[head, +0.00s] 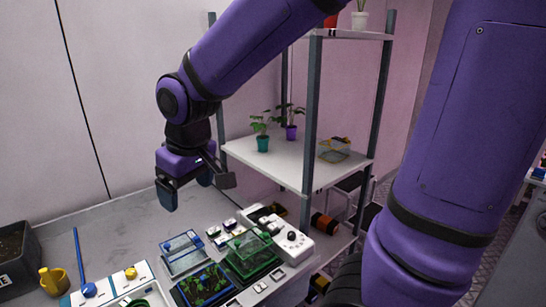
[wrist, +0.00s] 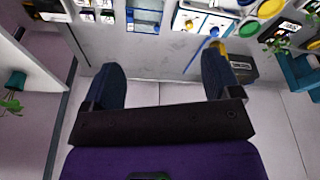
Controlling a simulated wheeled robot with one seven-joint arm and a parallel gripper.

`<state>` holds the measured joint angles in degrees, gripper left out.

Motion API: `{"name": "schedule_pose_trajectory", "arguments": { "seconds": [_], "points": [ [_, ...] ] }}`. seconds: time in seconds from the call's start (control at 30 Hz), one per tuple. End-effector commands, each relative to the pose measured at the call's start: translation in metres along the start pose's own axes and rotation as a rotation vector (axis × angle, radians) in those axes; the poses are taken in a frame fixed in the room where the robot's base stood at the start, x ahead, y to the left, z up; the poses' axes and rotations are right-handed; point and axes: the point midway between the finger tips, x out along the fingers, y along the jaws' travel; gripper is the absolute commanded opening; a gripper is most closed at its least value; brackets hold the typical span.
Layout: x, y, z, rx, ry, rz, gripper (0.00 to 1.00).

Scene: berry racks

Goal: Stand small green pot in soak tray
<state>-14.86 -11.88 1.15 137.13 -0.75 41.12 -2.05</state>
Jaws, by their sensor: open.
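A small green pot (head: 263,144), teal-green with a leafy plant, stands upright on the middle shelf board (head: 290,162). It also shows at the left edge of the wrist view (wrist: 16,80). My gripper (head: 190,190) is open and empty above the bench, left of the shelf and apart from the pot. Its two dark blue fingers also show in the wrist view (wrist: 163,82), with nothing between them. A teal container (wrist: 298,74) with leaves beside it is partly visible at the right of the wrist view. I cannot tell which container is the soak tray.
A purple pot (head: 291,132) stands behind the green one. A clear box (head: 335,150) is on the same board. Shelf posts (head: 312,115) rise in front. Bench clutter includes a blue-rimmed box (head: 183,254), a green-rimmed box (head: 250,258) and a yellow can (head: 54,282). The back-left bench is clear.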

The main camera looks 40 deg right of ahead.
Motion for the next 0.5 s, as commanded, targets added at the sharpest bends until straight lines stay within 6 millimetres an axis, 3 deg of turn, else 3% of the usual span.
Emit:
{"name": "schedule_pose_trajectory", "arguments": {
  "seconds": [0.2,0.5],
  "points": [
    [-0.053,0.029,0.045,0.119,0.086,0.030,0.83],
    [-0.100,0.046,0.110,0.261,0.185,0.071,0.83]
  ]
}}
